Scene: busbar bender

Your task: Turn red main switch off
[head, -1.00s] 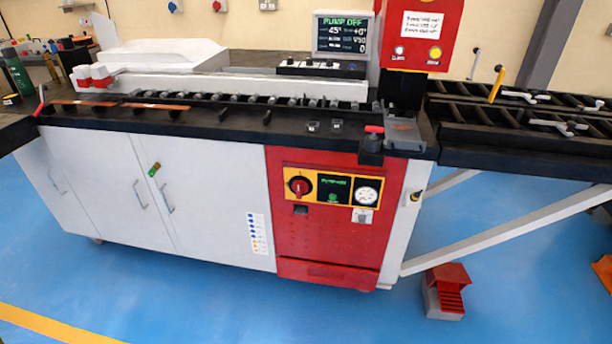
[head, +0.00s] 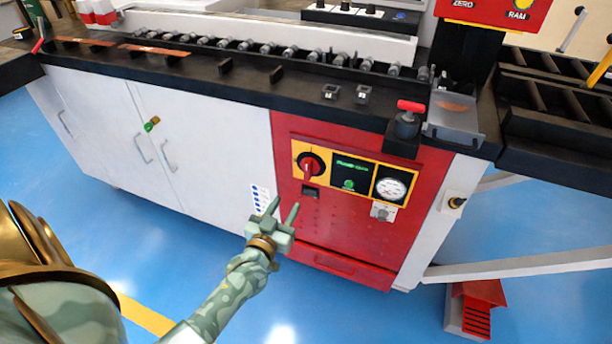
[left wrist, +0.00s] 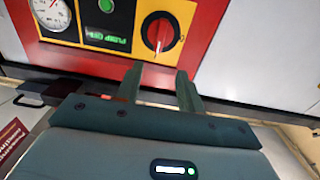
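The red main switch (head: 310,165) is a red rotary handle on a black round base, set on a yellow plate on the red front panel (head: 340,230) of the bender. It shows larger in the left wrist view (left wrist: 158,35), ahead of the fingertips. Its handle stands roughly upright in the head view. My left gripper (head: 284,207) is below and left of the switch, apart from it, with its two fingers spread and nothing between them. In the left wrist view the open fingers (left wrist: 158,72) point toward the switch. My right gripper is not in view.
Right of the switch are a green-lit display (head: 352,171) and a pressure gauge (head: 391,188). The black table edge (head: 230,98) and a red-handled knob (head: 408,115) overhang above. White cabinet doors (head: 215,140) lie to the left.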

